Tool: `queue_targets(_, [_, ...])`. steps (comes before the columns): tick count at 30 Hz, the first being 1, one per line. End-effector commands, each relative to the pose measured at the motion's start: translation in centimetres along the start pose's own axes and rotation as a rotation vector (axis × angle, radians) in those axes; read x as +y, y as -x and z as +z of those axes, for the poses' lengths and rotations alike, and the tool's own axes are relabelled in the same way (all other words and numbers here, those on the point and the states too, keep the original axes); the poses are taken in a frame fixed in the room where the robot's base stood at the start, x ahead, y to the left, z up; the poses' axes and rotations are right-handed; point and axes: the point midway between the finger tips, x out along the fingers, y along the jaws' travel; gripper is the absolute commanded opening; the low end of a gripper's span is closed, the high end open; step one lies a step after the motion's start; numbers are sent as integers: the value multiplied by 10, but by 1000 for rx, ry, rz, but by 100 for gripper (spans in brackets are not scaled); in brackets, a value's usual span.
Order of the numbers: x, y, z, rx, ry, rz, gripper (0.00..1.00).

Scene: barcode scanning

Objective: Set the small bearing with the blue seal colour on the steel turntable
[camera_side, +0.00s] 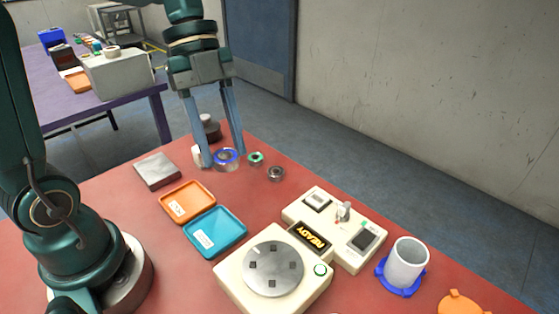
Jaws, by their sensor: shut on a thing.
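The bearing with the blue seal (227,154) is a steel ring with a blue face at the far side of the red table. My gripper (223,160) points down with one finger on each side of this bearing and is shut on it. I cannot tell whether the bearing still touches the table. The steel turntable (272,270) is a bare round disc with small dark square marks, set in a cream housing at the front middle. Nothing lies on it.
A green-sealed bearing (256,158) and a dark bearing (276,174) lie just right of my gripper. Orange (187,202) and teal (215,232) trays lie between it and the turntable. A scanner unit reading READY (311,237) and a white cup (407,262) stand right.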

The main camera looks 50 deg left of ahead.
Motion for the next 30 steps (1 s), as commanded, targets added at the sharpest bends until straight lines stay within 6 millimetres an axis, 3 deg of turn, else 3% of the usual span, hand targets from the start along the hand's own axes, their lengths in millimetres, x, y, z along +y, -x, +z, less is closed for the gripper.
queue_targets(18, [-2, -99, -74, 0, -10, 8, 0])
queue_targets(24, [-3, -111, -81, 0, -4, 5, 0])
queue_targets(30, [-2, -137, -70, 0, -1, 9, 0])
